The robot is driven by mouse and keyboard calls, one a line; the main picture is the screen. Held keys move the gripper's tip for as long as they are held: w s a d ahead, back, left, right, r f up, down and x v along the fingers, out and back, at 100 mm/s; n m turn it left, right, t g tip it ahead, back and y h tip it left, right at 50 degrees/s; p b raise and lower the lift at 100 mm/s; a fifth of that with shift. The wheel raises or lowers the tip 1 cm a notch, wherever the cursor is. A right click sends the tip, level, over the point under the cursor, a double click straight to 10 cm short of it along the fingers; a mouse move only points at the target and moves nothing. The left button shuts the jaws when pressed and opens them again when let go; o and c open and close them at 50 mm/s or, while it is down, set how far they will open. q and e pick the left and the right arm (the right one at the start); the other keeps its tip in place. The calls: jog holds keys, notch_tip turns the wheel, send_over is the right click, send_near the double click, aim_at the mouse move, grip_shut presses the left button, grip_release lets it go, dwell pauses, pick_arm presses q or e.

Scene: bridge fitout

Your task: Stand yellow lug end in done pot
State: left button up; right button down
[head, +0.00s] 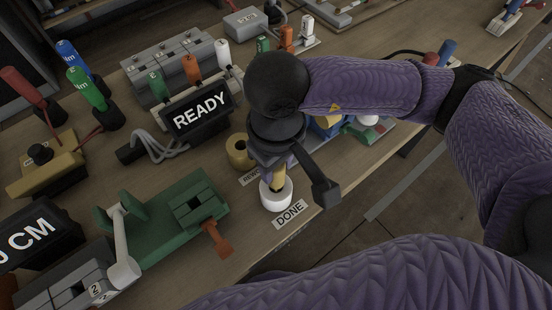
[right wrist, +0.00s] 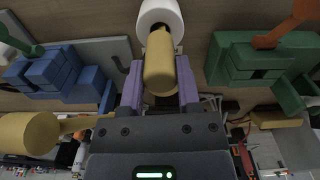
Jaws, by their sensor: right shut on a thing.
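The yellow lug end (head: 278,180) is upright over the white done pot (head: 275,195), its lower end at or inside the pot's mouth. My right gripper (head: 275,172) is shut on it from above. In the right wrist view the lug end (right wrist: 160,65) lies between my two purple fingers (right wrist: 160,88), and the white pot (right wrist: 160,15) is just past its tip. I cannot tell how deep it sits or whether it touches the pot's floor. The DONE label (head: 290,213) lies in front of the pot. My left gripper is not in view.
A tan pot (head: 238,152) with a partly hidden label stands close behind the done pot. A green fixture (head: 155,235) with an orange handle (head: 218,238) is to the left. A READY display (head: 200,112) stands behind. The table's front edge is close on the right.

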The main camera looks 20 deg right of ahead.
dwell(0.3)
jog(key=shift+c, duration=1.2)
grip_release()
jog(key=shift+r, duration=0.4)
notch_tip(320, 180, up, 8)
jog(key=shift+r+p, duration=0.15)
jog(key=shift+p, duration=0.9)
jog(key=shift+r, duration=0.45)
